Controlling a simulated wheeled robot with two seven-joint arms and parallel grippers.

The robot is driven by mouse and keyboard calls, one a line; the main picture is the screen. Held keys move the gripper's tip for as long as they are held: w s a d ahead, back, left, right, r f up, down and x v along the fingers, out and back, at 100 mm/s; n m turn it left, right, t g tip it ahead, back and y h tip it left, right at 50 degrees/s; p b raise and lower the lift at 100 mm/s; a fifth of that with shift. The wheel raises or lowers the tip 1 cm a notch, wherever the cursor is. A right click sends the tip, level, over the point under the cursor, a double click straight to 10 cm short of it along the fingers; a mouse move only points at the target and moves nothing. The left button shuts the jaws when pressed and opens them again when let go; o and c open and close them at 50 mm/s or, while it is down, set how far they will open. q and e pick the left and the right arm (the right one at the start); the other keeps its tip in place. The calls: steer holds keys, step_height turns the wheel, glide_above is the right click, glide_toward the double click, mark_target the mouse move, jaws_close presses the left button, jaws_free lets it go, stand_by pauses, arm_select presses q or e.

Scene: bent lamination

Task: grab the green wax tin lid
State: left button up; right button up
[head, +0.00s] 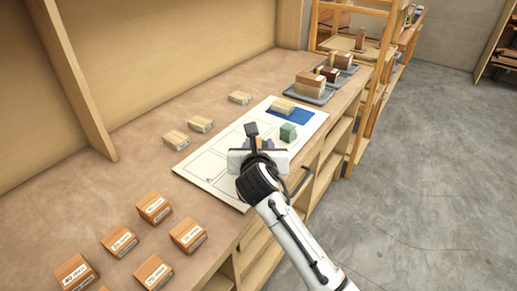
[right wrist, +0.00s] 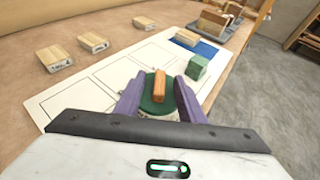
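The green wax tin lid shows as a round dark green disc (right wrist: 150,106) with an orange-brown wooden grip (right wrist: 159,84) standing on it. It is over the white sheet. My right gripper (right wrist: 158,88) has its two purple fingers spread on either side of the lid, with clear gaps to the wooden grip. Whether the fingers touch the disc's rim I cannot tell. In the head view my right gripper (head: 262,144) is above the sheet's front part and hides most of the lid. My left gripper is not in view.
The white sheet (head: 208,168) with outlined boxes lies on the wooden bench. A green block (head: 288,131) and a blue patch (head: 297,115) are just beyond the gripper. Several labelled wooden blocks (head: 153,208) stand near left. Grey trays (head: 313,97) with blocks stand farther back.

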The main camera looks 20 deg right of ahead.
jaws_close()
steer(key=shift+r, duration=0.1)
